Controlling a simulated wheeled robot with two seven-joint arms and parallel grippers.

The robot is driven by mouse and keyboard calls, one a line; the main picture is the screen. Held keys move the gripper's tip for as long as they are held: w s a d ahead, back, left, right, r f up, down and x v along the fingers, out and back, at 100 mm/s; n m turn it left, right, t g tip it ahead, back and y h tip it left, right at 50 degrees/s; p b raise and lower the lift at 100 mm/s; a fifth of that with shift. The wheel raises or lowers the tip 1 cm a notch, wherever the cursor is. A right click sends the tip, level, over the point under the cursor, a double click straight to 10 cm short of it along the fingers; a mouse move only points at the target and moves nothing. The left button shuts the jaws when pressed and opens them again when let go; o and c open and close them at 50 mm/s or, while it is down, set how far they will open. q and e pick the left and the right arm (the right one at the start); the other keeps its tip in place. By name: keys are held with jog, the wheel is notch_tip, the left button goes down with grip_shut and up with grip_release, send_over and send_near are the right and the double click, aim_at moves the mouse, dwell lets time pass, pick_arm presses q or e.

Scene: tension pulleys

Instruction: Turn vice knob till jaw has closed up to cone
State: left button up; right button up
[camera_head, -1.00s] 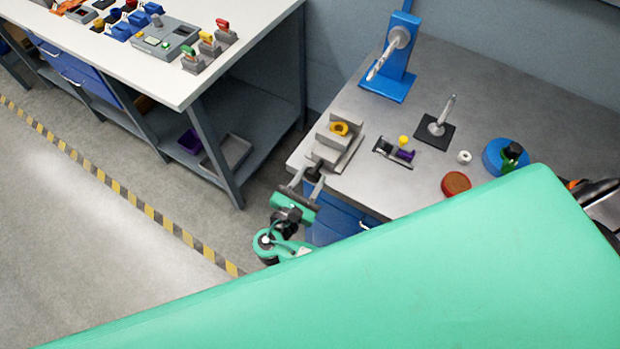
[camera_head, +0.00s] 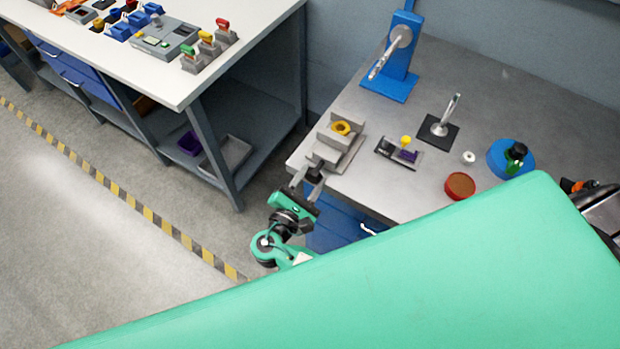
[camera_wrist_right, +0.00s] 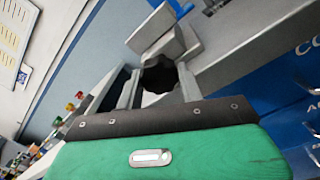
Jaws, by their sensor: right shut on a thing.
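The grey vice (camera_head: 322,152) stands at the near left corner of the grey table. A yellow round piece with a dark centre, seemingly the cone (camera_head: 341,128), sits between its jaws. Whether a gap remains between jaw and cone is too small to tell. The black vice knob (camera_wrist_right: 160,78) sticks out over the table's edge, towards me. My right gripper (camera_head: 309,174) is shut on the knob, one finger on each side, as the right wrist view shows. The vice (camera_wrist_right: 165,35) rises behind the knob there. My left gripper is not in view.
Right of the vice are a small stand with yellow and purple parts (camera_head: 399,153), a black-based metal post (camera_head: 439,128), a blue stand (camera_head: 398,70), a white ring (camera_head: 469,157) and a red-brown disc (camera_head: 460,186). Blue drawers (camera_head: 335,225) lie below the table.

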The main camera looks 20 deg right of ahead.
jog(key=o, duration=1)
